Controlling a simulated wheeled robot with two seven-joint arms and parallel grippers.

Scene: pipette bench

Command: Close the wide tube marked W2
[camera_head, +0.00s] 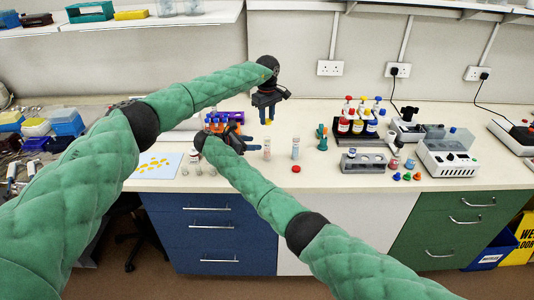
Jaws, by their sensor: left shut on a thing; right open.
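My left gripper (267,118) points down above the bench, shut on a small yellow thing that looks like a cap (269,122). Below it stands an upright tube (267,149), apart from the gripper. A second upright tube (295,149) stands to its right. The marks on both are too small to read, so I cannot tell which is W2. A red cap (296,169) lies on the bench in front of the second tube. My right gripper (247,146) is low, left of the first tube, open and partly hidden by my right arm.
A rack of coloured-cap bottles (357,124) stands at right, behind a grey tube holder (363,163). Several loose caps (407,176) lie right of it. A green stand (322,138) is behind the second tube. A white sheet with yellow pieces (155,165) lies at left.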

